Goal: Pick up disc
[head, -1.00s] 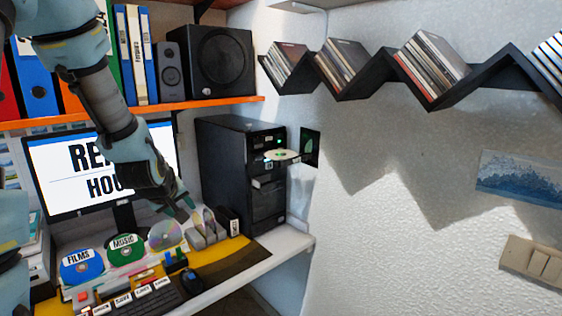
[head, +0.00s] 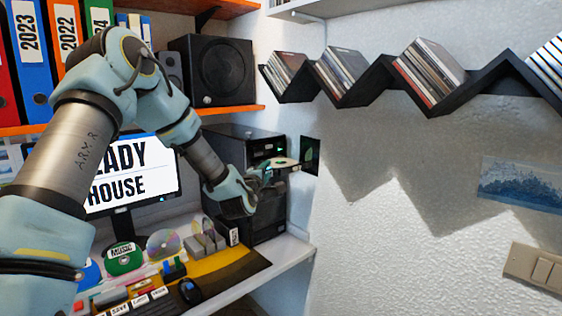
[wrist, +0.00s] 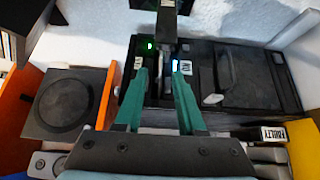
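A disc (head: 285,162) lies on the slid-out tray of the black computer tower (head: 268,222), partly behind my gripper in the head view. My gripper (head: 267,172) is beside the tray at the tower's front. In the wrist view my gripper (wrist: 159,76) shows two teal fingers held apart, and the tower (wrist: 195,75) is just beyond them. A dark, narrow part, seen nearly edge-on, shows between and beyond the fingertips. I cannot make out the disc's face there, nor whether a finger touches it.
A green Music disc (head: 124,258) and a plain silver disc (head: 164,243) stand on the desk (head: 262,256). The monitor (head: 131,180) is behind my arm. The orange shelf (head: 222,110) and speaker (head: 212,72) are above. A zigzag shelf (head: 375,80) hangs on the wall.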

